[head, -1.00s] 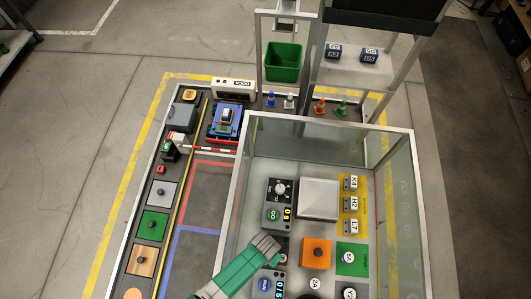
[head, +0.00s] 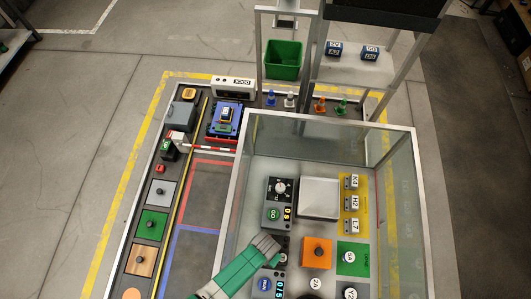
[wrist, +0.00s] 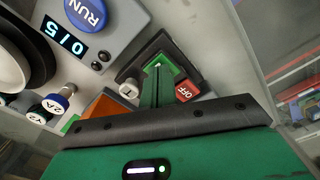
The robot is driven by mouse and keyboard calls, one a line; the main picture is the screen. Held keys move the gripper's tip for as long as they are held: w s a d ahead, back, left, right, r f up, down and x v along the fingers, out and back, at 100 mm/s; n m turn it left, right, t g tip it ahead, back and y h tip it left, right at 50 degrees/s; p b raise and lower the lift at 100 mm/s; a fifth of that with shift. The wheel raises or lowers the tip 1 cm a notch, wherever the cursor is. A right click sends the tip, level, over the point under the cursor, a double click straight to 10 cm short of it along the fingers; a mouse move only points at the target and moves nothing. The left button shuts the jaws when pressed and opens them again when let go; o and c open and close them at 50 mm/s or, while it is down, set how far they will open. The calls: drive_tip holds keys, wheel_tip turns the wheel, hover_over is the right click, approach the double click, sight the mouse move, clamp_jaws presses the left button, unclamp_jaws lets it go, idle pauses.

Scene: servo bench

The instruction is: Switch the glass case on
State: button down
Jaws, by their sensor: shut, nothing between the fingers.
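The glass case (head: 395,190) is a clear-walled box with a pale metal frame, around several panels and blocks. My gripper (head: 265,243) is shut and empty, inside the case outline in the head view, over a dark unit (head: 283,243) between the GO and RUN panels. In the wrist view its narrow front reaches a dark-framed unit with a green part (wrist: 180,72). A red block marked OFF (wrist: 187,91) sits beside it. I cannot tell whether the gripper touches the unit. The gripper hides part of it, and the switch position is unclear.
A RUN button (wrist: 86,14) and a display reading 0/5 (wrist: 65,38) stand close by in the wrist view. An orange block (head: 316,252), a pale square box (head: 318,197) and a GO panel (head: 275,216) surround the gripper.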

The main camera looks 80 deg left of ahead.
drive_tip(key=shift+f, duration=0.3)
drive_tip(key=shift+r, duration=0.1)
wheel_tip(320, 180, up, 7)
drive_tip(key=p, duration=0.7)
idle(0.5)
